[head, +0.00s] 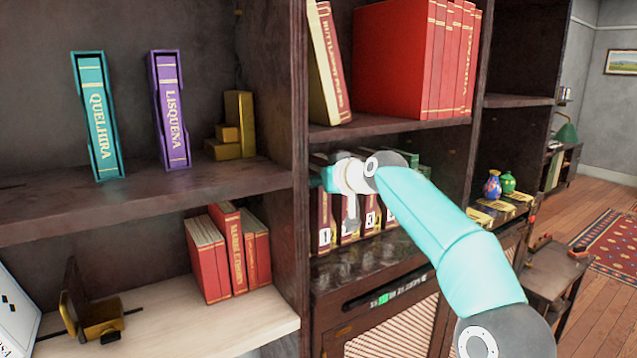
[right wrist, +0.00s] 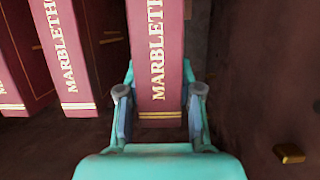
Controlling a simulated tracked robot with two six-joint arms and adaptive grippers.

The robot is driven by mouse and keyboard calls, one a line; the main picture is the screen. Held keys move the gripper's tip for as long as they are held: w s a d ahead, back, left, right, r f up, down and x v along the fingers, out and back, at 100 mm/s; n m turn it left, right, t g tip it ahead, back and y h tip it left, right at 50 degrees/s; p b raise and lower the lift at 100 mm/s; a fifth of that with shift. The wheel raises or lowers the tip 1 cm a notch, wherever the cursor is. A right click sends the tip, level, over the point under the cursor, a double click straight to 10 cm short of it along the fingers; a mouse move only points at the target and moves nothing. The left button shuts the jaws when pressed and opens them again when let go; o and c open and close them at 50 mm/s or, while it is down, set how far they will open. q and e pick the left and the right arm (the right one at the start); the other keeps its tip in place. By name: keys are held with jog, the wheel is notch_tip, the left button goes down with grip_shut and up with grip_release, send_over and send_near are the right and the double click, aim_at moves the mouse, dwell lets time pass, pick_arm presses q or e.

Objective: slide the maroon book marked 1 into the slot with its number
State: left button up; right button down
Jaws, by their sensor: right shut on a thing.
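A maroon book marked 1 (head: 323,225) stands upright at the left end of a row of maroon books in the middle bay's lower shelf. My right gripper (head: 335,178) is in front of this row and covers part of the spines. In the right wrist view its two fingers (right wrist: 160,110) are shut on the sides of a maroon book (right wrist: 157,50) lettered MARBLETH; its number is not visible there. Other MARBLETH books (right wrist: 62,55) stand to its left in that view, apart from it. My left gripper is not in view.
A shelf board with red books (head: 410,60) is above the row. An upright panel (head: 298,120) stands close to its left. A small brass block (right wrist: 289,153) shows at the lower right in the right wrist view. Green books (head: 405,158) are behind my arm.

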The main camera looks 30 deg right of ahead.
jog(key=shift+w+r, duration=0.15)
jog(key=shift+w, duration=0.45)
jog(key=c, duration=0.7)
grip_release()
jog(key=v, duration=1.2)
jog(key=shift+a, duration=0.1)
